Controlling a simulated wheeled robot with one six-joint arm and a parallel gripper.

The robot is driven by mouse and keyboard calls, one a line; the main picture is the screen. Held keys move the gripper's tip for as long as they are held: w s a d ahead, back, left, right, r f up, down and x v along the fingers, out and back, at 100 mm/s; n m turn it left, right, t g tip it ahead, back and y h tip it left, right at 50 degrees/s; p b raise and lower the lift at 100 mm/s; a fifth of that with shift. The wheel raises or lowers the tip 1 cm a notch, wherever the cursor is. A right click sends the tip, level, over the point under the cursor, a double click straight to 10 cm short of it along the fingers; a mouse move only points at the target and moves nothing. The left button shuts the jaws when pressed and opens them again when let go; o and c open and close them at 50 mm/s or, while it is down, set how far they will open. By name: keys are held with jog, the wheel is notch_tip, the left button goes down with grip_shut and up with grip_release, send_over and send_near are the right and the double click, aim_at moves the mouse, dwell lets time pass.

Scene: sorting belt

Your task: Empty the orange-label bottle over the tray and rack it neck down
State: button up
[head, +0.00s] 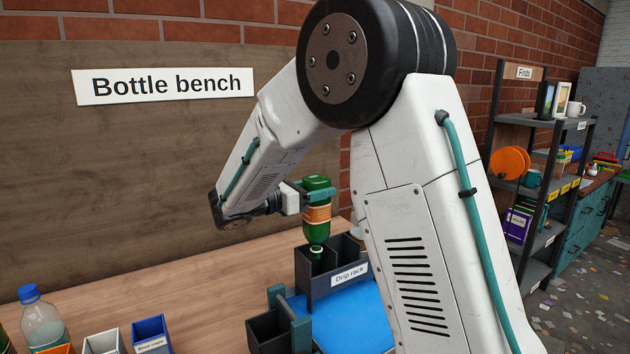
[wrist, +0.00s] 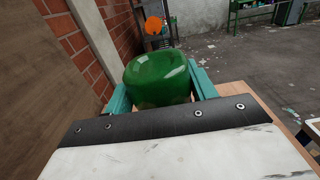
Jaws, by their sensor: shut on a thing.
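The green orange-label bottle (head: 317,225) is upside down in the head view, neck down. My gripper (head: 312,187) is shut on its upper part, near the base. Its neck is at the top of a left compartment of the dark drip rack (head: 319,295); I cannot tell how far inside it is. In the wrist view, the bottle (wrist: 158,80) shows its green base between the teal fingers of my gripper (wrist: 160,88). The blue tray (head: 352,316) lies in front of the drip rack, partly hidden by my arm.
A clear bottle with a blue cap (head: 43,322) stands at the front left. A blue bin (head: 151,335) and a white bin (head: 103,344) are beside it. A dark bin (head: 268,334) stands left of the tray. The bench behind is bare.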

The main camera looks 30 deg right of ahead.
aim_at(306, 234)
jog(key=shift+f, duration=5.55)
jog(key=o, duration=1.1)
jog(key=a, duration=0.8)
